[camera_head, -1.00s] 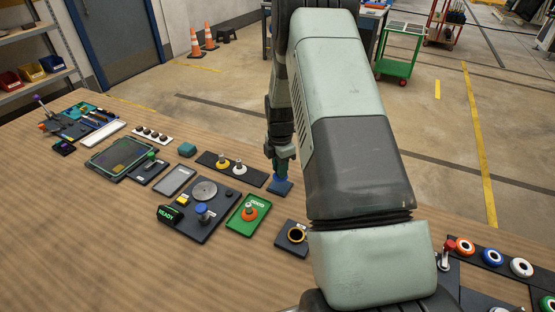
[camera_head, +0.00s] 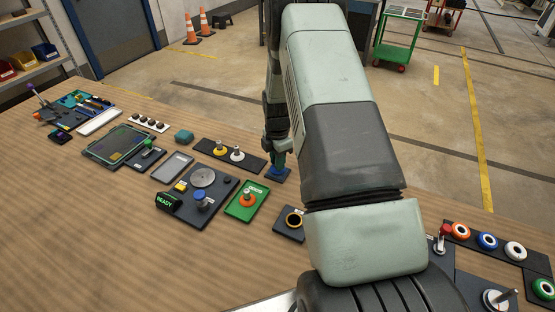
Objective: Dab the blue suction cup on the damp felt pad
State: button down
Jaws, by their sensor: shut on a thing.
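My gripper (camera_head: 278,158) points down at the far side of the table, partly hidden by my own arm. It is shut on a small blue thing (camera_head: 277,170), which looks like the blue suction cup. This is low over a dark blue square pad (camera_head: 287,177), which could be the damp felt pad. The picture is too small to tell whether cup and pad touch. Another blue-topped piece (camera_head: 200,195) stands on the dark unit with the green READY display (camera_head: 168,201).
A black rack (camera_head: 212,148) with a yellow and a white cup stands just left of my gripper. A green plate (camera_head: 258,193) holds an orange cup. A dark plate with a ring (camera_head: 292,221) lies nearer. The front left of the table (camera_head: 80,230) is clear.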

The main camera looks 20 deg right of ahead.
jog(key=shift+f, duration=0.6)
dwell(1.3)
jog(key=shift+r, duration=3.55)
